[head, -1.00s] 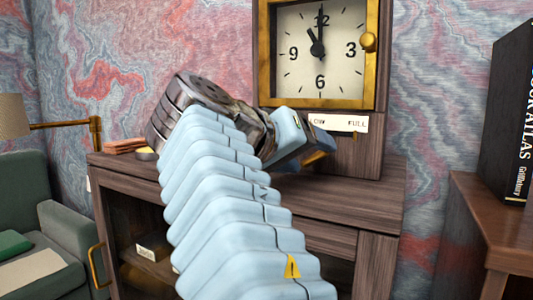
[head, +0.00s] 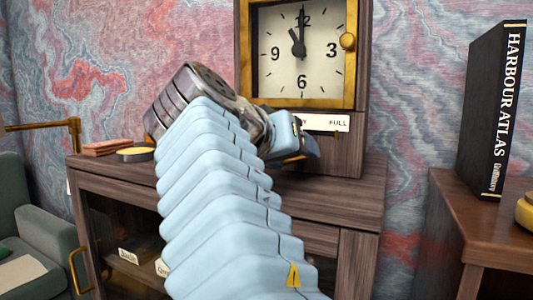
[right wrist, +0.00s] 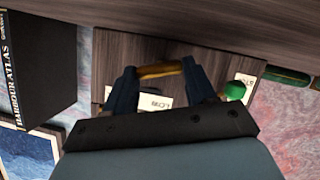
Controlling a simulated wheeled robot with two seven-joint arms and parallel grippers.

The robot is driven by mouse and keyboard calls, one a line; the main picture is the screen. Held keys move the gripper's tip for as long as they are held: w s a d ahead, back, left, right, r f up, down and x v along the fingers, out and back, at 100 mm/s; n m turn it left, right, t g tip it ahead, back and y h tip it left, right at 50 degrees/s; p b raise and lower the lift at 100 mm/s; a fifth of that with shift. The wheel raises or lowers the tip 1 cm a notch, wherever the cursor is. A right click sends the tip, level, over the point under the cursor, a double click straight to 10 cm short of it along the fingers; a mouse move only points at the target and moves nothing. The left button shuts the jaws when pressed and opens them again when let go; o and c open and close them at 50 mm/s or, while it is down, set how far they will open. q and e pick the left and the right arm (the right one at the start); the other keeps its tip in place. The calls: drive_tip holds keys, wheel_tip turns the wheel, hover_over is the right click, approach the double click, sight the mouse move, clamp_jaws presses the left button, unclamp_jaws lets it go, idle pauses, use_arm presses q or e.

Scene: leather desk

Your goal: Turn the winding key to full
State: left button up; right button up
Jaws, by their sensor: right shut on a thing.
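The clock (head: 301,55) stands on a wooden cabinet, its hands near eleven o'clock. My right gripper (head: 303,150) is at the clock's base, in front of the strip. In the right wrist view its two dark fingers (right wrist: 160,72) are on either side of a brass bar, the winding key (right wrist: 160,70), and are shut on it. In the head view most of the key is hidden. My left gripper is not in view.
The wooden cabinet top (head: 340,195) is bare to the right of the gripper. A brick-coloured stack (head: 106,147) and a round yellow-rimmed tin (head: 136,155) lie at its left. A black book (head: 492,110) stands on the side table at right. A small green object (right wrist: 235,91) shows in the wrist view.

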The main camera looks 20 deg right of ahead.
drive_tip(key=o, duration=0.8)
drive_tip(key=shift+c, duration=0.2)
drive_tip(key=v, duration=1.3)
drive_tip(key=shift+s+a+r, duration=0.2)
drive_tip(key=shift+s+a, duration=0.05)
